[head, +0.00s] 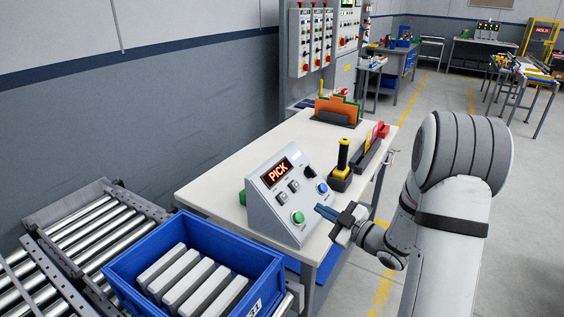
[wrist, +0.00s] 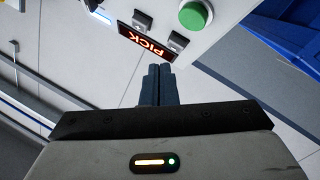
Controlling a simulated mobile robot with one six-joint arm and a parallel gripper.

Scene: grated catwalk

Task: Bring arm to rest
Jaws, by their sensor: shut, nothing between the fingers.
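My gripper (head: 326,212) is shut and empty. In the head view it hangs just off the front right of a grey control box, and its blue fingers appear close to the box's face. The control box (head: 261,200) stands on the bench and has a lit PICK display, a green button (head: 298,217), a blue button (head: 322,188) and small switches. In the wrist view the closed fingers (wrist: 157,84) point toward the box, with the PICK display and green button beyond them. I cannot tell whether the fingertips touch the box.
A white workbench (head: 222,186) holds a yellow-and-black joystick (head: 342,160) and a red item behind it. A blue bin (head: 125,268) with several grey blocks stands on a roller conveyor (head: 72,245) at left. Open grey floor (head: 430,100) lies at the right.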

